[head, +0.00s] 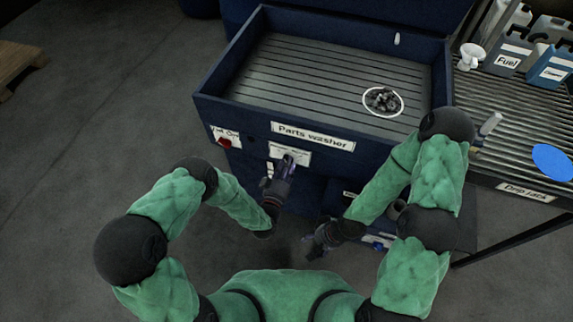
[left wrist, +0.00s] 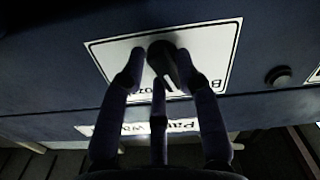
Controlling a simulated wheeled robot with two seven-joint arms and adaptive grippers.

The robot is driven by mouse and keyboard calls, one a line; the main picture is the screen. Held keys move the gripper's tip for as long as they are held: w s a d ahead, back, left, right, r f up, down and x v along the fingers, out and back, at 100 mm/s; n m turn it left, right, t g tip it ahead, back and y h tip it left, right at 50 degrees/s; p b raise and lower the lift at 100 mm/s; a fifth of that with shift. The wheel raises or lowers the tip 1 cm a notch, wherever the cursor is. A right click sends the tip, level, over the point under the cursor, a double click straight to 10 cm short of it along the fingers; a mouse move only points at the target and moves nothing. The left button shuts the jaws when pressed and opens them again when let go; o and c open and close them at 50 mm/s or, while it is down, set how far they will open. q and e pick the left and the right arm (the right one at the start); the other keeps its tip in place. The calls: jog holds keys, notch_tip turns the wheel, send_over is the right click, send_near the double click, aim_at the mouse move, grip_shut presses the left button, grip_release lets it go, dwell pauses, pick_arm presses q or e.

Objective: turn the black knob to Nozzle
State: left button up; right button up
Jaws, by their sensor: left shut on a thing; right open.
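The black knob (left wrist: 160,52) sits on a white label plate (left wrist: 105,58) on the front of the blue parts washer. The plate's lettering is upside down and partly covered in the left wrist view; which word the knob points to cannot be told. My left gripper (left wrist: 161,65) is shut on the knob, with fingers on either side of it. In the head view, my left gripper (head: 288,163) is at the plate (head: 300,153) below the "Parts washer" sign and hides the knob. My right gripper (head: 314,244) is open, low and away from the washer's front panel.
A red knob (head: 224,142) is left on the washer front. A dark round button (left wrist: 278,75) is beside the plate. The washer tray (head: 300,85) holds small metal parts (head: 384,99) in a white ring. A rack (head: 510,105) with bottles stands right.

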pick_arm(q)
jog(key=m, duration=0.1)
jog(key=m+b, duration=0.1)
jog(key=m, duration=0.3)
jog(key=shift+w+a+f, duration=0.1)
jog(key=shift+a+f, duration=0.2)
jog(key=shift+f, duration=0.05)
jog(key=m+b, duration=0.1)
jog(key=m, duration=0.4)
jog(key=shift+b, duration=0.35)
jog(key=shift+c, duration=0.8)
jog(key=shift+d+r+m, duration=0.1)
jog(key=shift+m, duration=0.6)
jog(key=shift+w, duration=0.1)
jog(key=shift+r, duration=0.1)
jog(key=shift+o, duration=0.4)
jog(key=m+b, duration=0.1)
jog(key=m, duration=0.3)
jog(key=shift+r, duration=0.15)
jog(key=shift+d+m+b, duration=0.1)
jog(key=shift+m+b, duration=0.25)
jog(key=shift+m, duration=0.05)
